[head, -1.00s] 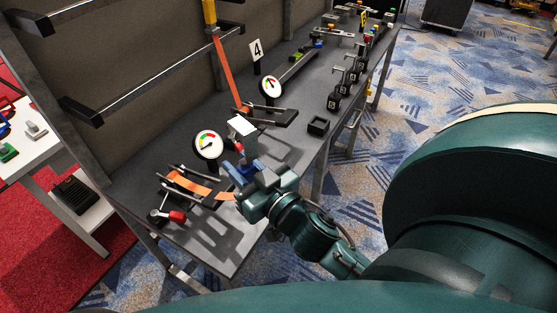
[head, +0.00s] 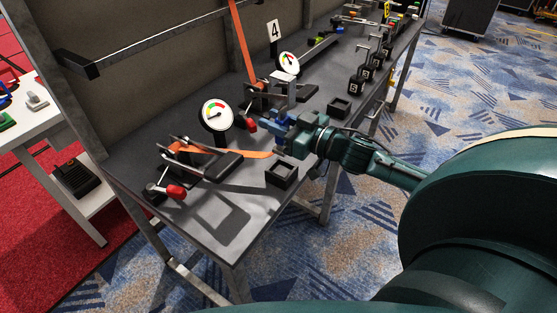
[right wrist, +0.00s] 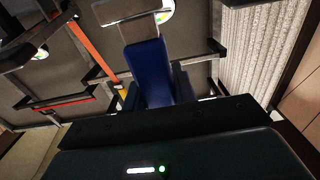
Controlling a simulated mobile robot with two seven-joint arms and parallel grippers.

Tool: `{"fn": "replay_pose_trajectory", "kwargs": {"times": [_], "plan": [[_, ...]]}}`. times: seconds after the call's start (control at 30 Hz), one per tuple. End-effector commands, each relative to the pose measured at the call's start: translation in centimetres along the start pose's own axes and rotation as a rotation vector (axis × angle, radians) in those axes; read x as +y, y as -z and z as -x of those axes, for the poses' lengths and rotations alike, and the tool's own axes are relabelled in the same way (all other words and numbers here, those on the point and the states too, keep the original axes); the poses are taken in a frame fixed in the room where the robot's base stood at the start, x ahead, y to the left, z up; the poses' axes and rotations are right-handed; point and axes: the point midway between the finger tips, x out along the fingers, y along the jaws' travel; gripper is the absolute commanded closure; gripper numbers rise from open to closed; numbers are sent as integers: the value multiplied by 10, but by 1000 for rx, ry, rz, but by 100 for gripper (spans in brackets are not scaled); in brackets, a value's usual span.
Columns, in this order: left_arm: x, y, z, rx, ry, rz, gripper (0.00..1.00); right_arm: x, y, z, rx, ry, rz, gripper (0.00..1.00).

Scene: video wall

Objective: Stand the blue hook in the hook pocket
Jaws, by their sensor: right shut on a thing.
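My right gripper (head: 285,126) is shut on the blue hook (head: 276,117) and holds it above the bench. The hook has a blue grip and a pale grey metal upper part, which stands up from the jaws. In the right wrist view the blue grip (right wrist: 152,72) stands between the fingers. Two small black square open pockets show on the bench: a near one (head: 283,181), below the gripper in the picture, and a farther one (head: 340,113), to its right. Both look empty; I cannot tell which is the hook pocket. My left gripper is out of view.
The grey bench (head: 215,240) carries an orange strap (head: 255,154) in a ratchet frame, a red-handled lever (head: 175,191), a round gauge (head: 216,114) and a second gauge (head: 289,63). Numbered black blocks (head: 356,86) stand along the right edge. The bench's near corner is clear.

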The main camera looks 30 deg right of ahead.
Motion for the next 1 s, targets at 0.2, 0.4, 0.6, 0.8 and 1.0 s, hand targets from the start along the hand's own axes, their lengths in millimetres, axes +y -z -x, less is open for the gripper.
{"fn": "replay_pose_trajectory", "kwargs": {"times": [0.2,0.4,0.6,0.8,1.0], "plan": [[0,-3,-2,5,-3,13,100,0,-32,0,2,-1,0,93],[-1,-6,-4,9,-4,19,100,0,-51,0,1,-1,-1,93],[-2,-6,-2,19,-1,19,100,-1,-72,0,2,0,1,93],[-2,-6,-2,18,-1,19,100,-1,-71,0,2,1,2,93],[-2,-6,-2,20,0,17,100,-1,-73,0,0,0,2,65]]}}
